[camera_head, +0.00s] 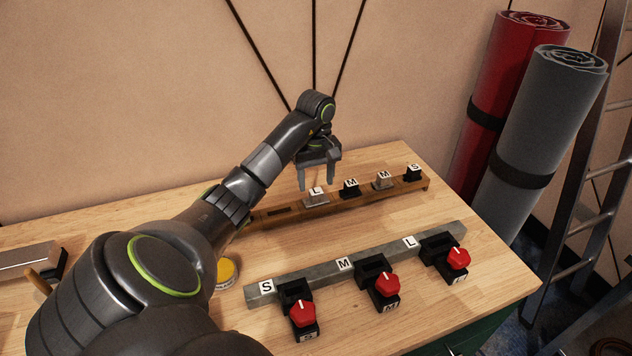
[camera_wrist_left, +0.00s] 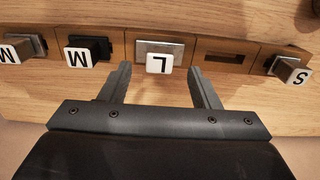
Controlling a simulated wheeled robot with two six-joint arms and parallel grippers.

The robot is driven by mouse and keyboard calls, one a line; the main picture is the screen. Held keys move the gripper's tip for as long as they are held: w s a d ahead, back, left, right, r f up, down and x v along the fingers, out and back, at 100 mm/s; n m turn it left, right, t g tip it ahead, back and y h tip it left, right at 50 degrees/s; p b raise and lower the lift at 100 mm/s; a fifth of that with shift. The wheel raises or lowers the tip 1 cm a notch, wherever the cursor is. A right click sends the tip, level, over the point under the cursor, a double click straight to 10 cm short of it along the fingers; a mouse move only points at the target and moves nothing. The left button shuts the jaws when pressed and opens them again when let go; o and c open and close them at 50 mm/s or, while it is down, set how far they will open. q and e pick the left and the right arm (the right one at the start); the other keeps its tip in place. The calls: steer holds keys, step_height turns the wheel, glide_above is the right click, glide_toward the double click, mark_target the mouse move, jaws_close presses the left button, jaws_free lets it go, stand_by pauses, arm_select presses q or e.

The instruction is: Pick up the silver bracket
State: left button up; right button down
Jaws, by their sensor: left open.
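My left gripper (camera_head: 317,184) is open and empty above the wooden rack (camera_head: 333,205). Its two fingers (camera_wrist_left: 160,76) point at the silver bracket tagged L (camera_wrist_left: 161,50) in the left wrist view, with the tag between the fingertips. That bracket also shows in the head view (camera_head: 316,200), in its slot just below the fingers. Other silver brackets sit in the rack: one tagged M (camera_head: 382,182) and one tagged S (camera_wrist_left: 288,68). The S one is hidden by my arm in the head view. My right gripper is out of view.
Black brackets tagged M (camera_head: 349,189) and S (camera_head: 412,173) share the rack. An empty slot (camera_wrist_left: 227,54) lies beside the L bracket. A grey bar (camera_head: 325,266) with S, M, L labels and red-knobbed clamps (camera_head: 386,285) lies in front. A yellow-topped tin (camera_head: 227,272) stands near my arm.

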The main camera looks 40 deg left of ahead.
mark_target(316, 190)
arm_select(q)
steer(key=shift+f+b, duration=1.8)
steer(key=shift+f, duration=0.6)
steer(key=shift+r, duration=0.1)
jaws_close()
steer(key=shift+w+r, duration=0.1)
step_height(316, 190, up, 10)
steer(key=p, duration=0.9)
